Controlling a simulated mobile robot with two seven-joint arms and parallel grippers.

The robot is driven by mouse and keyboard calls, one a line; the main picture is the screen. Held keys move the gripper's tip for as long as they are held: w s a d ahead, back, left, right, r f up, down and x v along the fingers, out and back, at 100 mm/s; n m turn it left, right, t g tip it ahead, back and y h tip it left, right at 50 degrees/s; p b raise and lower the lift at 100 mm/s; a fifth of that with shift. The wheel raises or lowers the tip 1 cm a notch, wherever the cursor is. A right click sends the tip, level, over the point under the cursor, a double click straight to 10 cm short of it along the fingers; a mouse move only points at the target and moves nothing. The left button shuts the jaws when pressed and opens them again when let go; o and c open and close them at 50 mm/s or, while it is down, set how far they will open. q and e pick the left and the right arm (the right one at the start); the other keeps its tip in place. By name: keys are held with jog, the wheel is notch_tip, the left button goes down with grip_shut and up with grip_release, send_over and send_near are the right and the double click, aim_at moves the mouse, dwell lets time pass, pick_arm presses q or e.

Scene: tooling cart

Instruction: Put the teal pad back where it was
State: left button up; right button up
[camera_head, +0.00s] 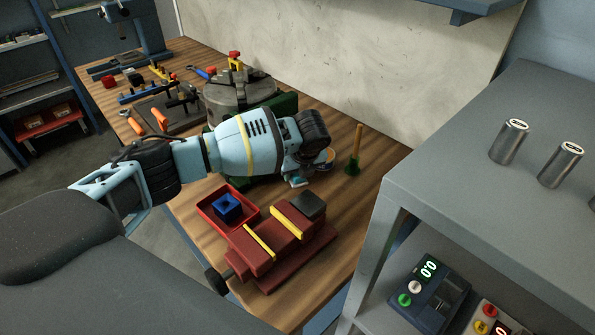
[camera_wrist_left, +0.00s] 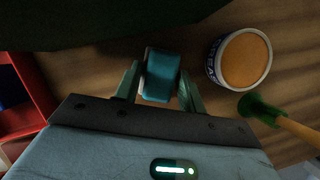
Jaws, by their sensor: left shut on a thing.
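The teal pad (camera_wrist_left: 161,75) is a small block with a paler edge. In the left wrist view it sits between the two fingers of my left gripper (camera_wrist_left: 160,88), which is shut on it. In the head view my left gripper (camera_head: 297,181) points down over the wooden bench, between the round tin and the red tray, and only a little of the pad shows there. I cannot tell whether the pad touches the bench. My right gripper is not in view.
A tin with an orange top (camera_wrist_left: 243,60) and a green-ended wooden-handled tool (camera_head: 353,160) stand right of the gripper. A red tray (camera_head: 207,208) holds a blue box. A dark red vise (camera_head: 254,257) with a black block (camera_head: 307,204) is in front. Dark green equipment (camera_wrist_left: 90,22) lies behind.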

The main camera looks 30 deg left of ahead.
pick_arm(q)
jog(key=shift+f, duration=0.15)
jog(key=o, duration=0.9)
jog(key=shift+o, duration=0.2)
jog(key=p+v, duration=0.1)
jog(key=v, duration=1.1)
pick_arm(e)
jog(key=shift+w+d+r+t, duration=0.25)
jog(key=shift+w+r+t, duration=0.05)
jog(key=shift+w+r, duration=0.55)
